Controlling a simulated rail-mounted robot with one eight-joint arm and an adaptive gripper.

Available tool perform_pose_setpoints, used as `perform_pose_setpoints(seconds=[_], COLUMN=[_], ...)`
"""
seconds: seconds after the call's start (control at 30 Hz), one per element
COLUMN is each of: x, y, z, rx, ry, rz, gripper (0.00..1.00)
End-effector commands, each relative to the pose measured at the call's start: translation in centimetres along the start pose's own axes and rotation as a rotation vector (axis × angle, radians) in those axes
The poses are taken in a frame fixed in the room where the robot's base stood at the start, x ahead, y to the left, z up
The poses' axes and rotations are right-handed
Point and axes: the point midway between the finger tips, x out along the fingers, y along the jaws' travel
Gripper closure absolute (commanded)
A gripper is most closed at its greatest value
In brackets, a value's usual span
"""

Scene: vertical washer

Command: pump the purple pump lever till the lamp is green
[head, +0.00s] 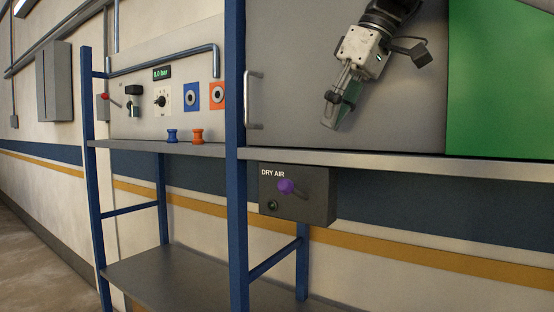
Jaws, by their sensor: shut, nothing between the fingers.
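The purple pump lever (286,186) is a purple knob on a short dark rod, on the front of the dark box labelled DRY AIR (318,190). The box hangs below the shelf edge at the middle of the head view. A small round lamp (272,206) sits at the box's lower left; it looks dark, with a faint greenish tint, and I cannot tell that it is lit. My gripper (332,110) is at the upper right, above the shelf and in front of a grey panel. It is shut and empty, angled down to the left, well above and apart from the lever.
The shelf (400,163) lies between my gripper and the DRY AIR box. A blue post (236,200) and a door handle (254,100) stand to the left. A control panel with a display reading 0.0 bar (162,72) and blue and orange spools (197,135) is farther left.

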Motion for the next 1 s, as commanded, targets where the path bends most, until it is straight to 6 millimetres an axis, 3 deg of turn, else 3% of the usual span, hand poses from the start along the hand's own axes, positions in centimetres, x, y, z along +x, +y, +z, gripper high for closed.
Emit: perform_pose_setpoints(seconds=[0.2,0.63,0.83,1.0], x=[-2.3,-2.6,-1.6,0.8], y=[-0.7,-0.8,-0.9,-1.1], z=[-1.5,-1.7,-1.7,-1.7], rx=[-0.054,-0.065,-0.065,-0.066], ry=[0.006,0.006,0.006,0.006], rz=[-0.041,-0.048,-0.048,-0.049], gripper=[1.0,1.0,1.0,1.0])
